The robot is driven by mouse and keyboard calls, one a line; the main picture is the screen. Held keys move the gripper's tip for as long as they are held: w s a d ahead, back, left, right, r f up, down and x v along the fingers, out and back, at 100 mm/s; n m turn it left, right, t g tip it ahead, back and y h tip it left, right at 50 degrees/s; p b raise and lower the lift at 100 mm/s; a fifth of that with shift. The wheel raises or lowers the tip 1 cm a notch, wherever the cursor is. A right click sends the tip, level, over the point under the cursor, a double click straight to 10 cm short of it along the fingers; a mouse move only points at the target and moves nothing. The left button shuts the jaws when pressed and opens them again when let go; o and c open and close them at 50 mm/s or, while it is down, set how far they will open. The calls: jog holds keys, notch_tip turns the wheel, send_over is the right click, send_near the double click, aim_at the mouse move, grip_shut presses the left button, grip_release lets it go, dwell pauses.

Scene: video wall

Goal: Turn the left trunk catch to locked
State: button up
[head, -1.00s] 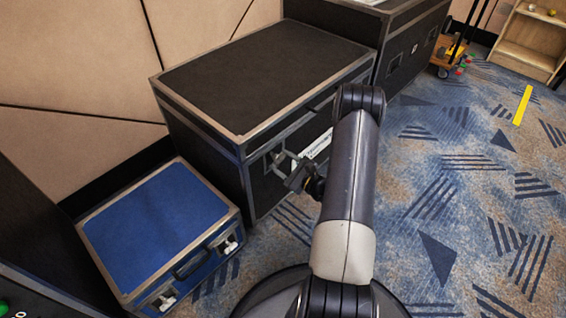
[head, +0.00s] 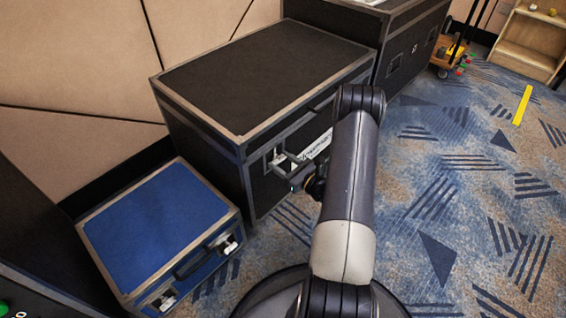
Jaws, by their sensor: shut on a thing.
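The black trunk (head: 205,160) with metal edges stands against the wall, lid down. Its left catch (head: 270,158) is a small pale metal fitting on the front face, near the left front corner. My gripper (head: 281,161) is at this catch, its fingers shut on it. The fingers and wrist cover part of the catch, so its exact angle cannot be told. My arm hides the right part of the trunk's front, and no right catch shows.
A blue case (head: 155,225) with a handle and pale latches sits on the floor left of the trunk. Another black case (head: 405,45) stands behind right. A wooden shelf (head: 530,45) is at far right.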

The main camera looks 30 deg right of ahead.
dwell(0.3)
jog(key=o, duration=1)
jog(key=p+v, duration=0.2)
jog(key=v, duration=0.8)
jog(key=shift+s+d, duration=0.1)
jog(key=shift+s, duration=0.3)
jog(key=b+x, duration=0.2)
jog(key=x, duration=0.9)
jog(key=shift+s, duration=0.1)
